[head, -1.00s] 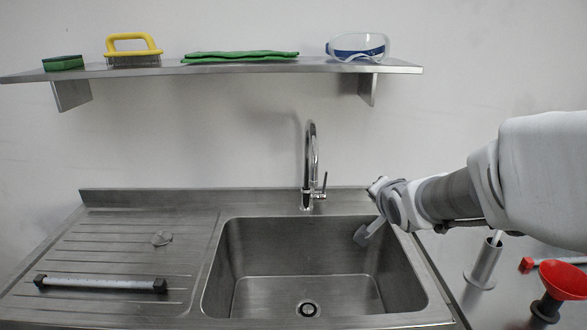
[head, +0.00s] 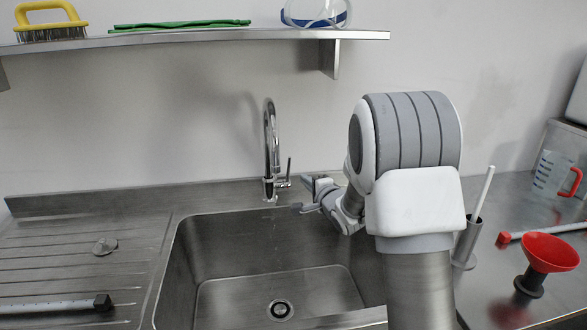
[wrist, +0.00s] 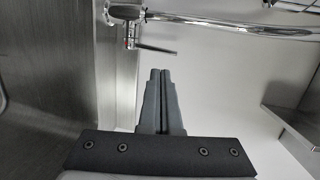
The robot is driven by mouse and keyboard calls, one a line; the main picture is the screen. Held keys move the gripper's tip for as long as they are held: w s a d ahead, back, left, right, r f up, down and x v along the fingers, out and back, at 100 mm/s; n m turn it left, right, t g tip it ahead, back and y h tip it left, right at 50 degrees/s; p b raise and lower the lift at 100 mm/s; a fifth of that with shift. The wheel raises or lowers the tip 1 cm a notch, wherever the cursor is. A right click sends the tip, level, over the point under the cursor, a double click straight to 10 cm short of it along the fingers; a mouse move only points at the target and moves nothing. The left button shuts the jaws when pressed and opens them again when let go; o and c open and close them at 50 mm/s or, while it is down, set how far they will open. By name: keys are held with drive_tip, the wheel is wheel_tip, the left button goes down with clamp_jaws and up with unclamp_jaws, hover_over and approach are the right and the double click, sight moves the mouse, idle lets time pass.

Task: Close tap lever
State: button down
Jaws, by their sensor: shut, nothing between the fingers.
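The chrome tap (head: 270,150) stands upright behind the sink. Its thin lever (head: 289,168) points up on the right side of the tap body. In the wrist view, the lever (wrist: 157,49) sticks out to the right from the tap's valve (wrist: 129,38), which has a small red mark. My gripper (head: 298,207) is to the right of the tap, lower than the lever, with its fingers pointing left. In the wrist view, my fingers (wrist: 160,73) are together and empty. Their tips lie just below the lever in the picture, with a small gap visible.
The steel sink basin (head: 280,285) lies below, empty. A shelf (head: 200,45) with goggles (head: 316,12), a green cloth (head: 180,26) and a yellow-handled brush (head: 50,22) is above. A red funnel (head: 550,252) and a metal holder (head: 466,243) stand at right.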

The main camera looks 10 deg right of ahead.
sight(289, 165)
drive_tip(key=x, duration=0.8)
drive_tip(key=shift+w+a+r, duration=0.1)
drive_tip(key=shift+w+r, duration=0.05)
drive_tip(key=shift+r, duration=0.2)
drive_tip(key=shift+w+a+r, duration=0.1)
drive_tip(key=shift+w, duration=0.6)
